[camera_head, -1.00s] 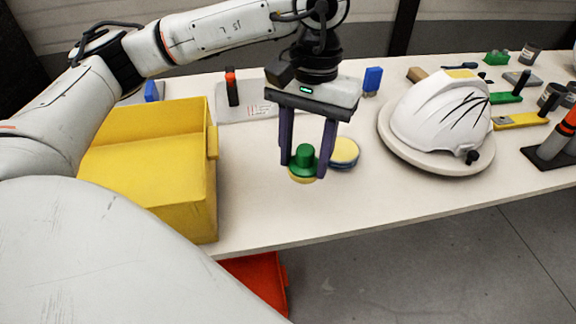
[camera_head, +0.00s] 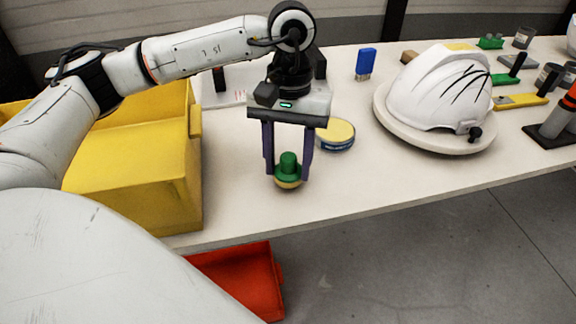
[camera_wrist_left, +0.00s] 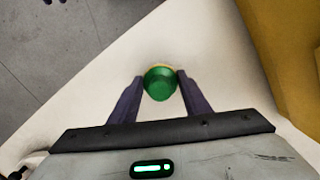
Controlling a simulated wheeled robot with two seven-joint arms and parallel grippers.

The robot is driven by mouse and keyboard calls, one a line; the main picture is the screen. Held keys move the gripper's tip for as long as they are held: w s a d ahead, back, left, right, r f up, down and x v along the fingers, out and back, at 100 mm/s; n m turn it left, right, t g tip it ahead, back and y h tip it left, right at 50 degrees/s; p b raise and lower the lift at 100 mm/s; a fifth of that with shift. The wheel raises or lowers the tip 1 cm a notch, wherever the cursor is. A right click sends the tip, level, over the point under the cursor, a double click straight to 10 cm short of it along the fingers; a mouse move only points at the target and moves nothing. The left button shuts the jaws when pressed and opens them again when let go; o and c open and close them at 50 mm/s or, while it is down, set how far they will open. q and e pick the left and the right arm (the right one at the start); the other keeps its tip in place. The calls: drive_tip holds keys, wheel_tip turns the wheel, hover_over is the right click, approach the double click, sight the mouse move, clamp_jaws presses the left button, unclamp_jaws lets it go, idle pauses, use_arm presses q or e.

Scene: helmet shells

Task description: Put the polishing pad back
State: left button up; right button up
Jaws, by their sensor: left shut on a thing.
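The polishing pad (camera_head: 288,171) has a green knob on top and a yellowish underside. My left gripper (camera_head: 288,168) points down with its dark fingers shut on the pad's green knob, over the front part of the table. In the left wrist view the green pad (camera_wrist_left: 160,84) sits between the two fingertips of the left gripper (camera_wrist_left: 158,82). Whether the pad touches the table is hard to tell. A round tin (camera_head: 336,135) with a yellow top and blue side stands just behind and right of the gripper. My right gripper is not in view.
A yellow bin (camera_head: 135,180) stands left of the gripper. A white helmet (camera_head: 440,92) rests on a round stand (camera_head: 425,140) to the right. A blue block (camera_head: 365,63) stands behind. A red bin (camera_head: 240,280) is below the table edge. The front middle of the table is clear.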

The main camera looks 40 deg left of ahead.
sight(289, 153)
use_arm(q)
drive_tip(key=shift+f, duration=0.65)
drive_tip(key=shift+f, duration=0.2)
drive_tip(key=o, duration=1)
drive_tip(key=shift+r, duration=0.1)
drive_tip(key=r, duration=0.8)
drive_tip(key=w+r+p, duration=0.1)
drive_tip(key=r, duration=0.3)
drive_tip(key=shift+w+a+r, duration=0.1)
drive_tip(key=shift+a, duration=0.15)
